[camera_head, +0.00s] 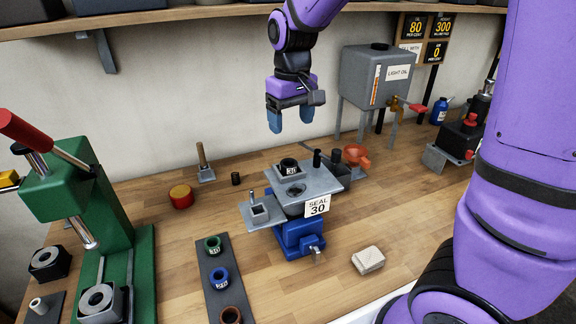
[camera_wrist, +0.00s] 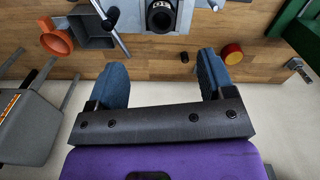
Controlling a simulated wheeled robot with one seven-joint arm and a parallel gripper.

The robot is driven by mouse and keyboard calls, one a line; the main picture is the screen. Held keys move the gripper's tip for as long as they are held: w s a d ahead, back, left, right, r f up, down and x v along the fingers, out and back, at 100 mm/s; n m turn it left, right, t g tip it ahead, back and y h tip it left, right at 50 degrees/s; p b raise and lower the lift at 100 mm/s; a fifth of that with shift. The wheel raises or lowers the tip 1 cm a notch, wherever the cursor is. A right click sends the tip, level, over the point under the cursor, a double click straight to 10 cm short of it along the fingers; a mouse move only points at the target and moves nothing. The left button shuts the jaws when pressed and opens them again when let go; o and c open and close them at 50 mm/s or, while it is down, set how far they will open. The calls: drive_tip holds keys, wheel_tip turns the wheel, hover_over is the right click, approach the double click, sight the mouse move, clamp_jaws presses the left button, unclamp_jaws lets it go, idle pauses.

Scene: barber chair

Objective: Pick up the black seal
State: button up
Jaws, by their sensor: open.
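The black seal (camera_head: 289,166) is a short dark ring with a pale label. It sits on the grey top plate (camera_head: 318,178) of the blue-based fixture (camera_head: 299,237). In the wrist view the black seal (camera_wrist: 161,16) shows near the top edge, with its round bore visible. My gripper (camera_head: 290,118) is open and empty, fingers pointing down, held above the seal and apart from it. In the wrist view the blue fingertips of my gripper (camera_wrist: 160,68) stand wide apart, with bare bench and wall between them.
A dark mat (camera_head: 218,270) holds green, blue and brown rings at the front. A green press (camera_head: 95,225) stands left, an oil tank (camera_head: 378,75) back right, an orange funnel (camera_head: 356,155) beside the fixture. A red-yellow tin (camera_head: 181,196) and small black cylinder (camera_head: 236,179) sit left.

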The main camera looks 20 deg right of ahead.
sight(289, 163)
drive_tip(key=f, duration=1.1)
drive_tip(key=shift+w+a+f, duration=0.15)
drive_tip(key=shift+w+f, duration=0.05)
drive_tip(key=shift+w, duration=0.1)
drive_tip(key=c, duration=1)
